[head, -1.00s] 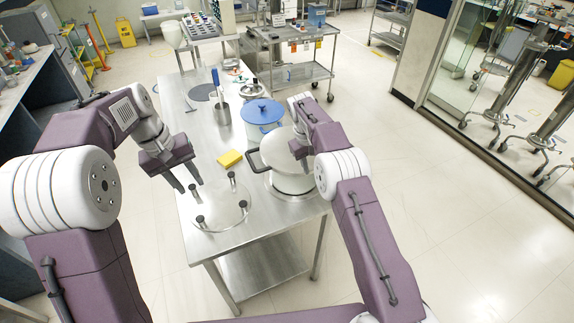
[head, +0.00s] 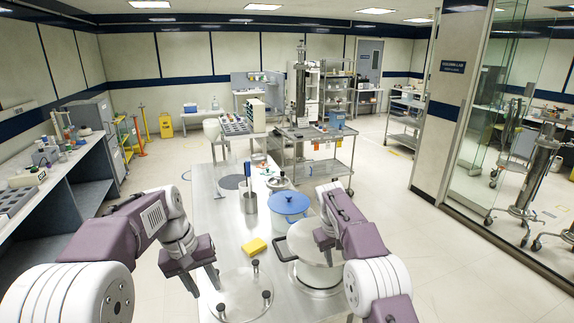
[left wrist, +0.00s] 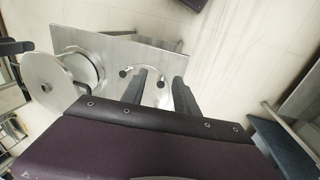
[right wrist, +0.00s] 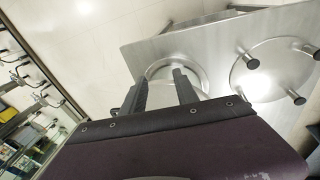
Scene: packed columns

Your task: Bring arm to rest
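My left gripper (head: 204,282) hangs at the left edge of the steel table, beside a round plate with black knobs (head: 240,300). In the left wrist view its two fingers (left wrist: 160,88) are apart with nothing between them. My right gripper (head: 326,248) is over the round steel vessel (head: 318,278) at the table's right side; my arm hides part of that vessel. In the right wrist view its fingers (right wrist: 161,90) are apart and empty, with a round metal rim behind them.
A yellow sponge (head: 255,247), a blue-lidded pot (head: 289,204) and a metal cup holding a blue-handled tool (head: 249,198) stand on the table. A steel cart (head: 312,136) is behind it. Open floor (head: 440,250) lies to the right, before a glass partition (head: 490,120).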

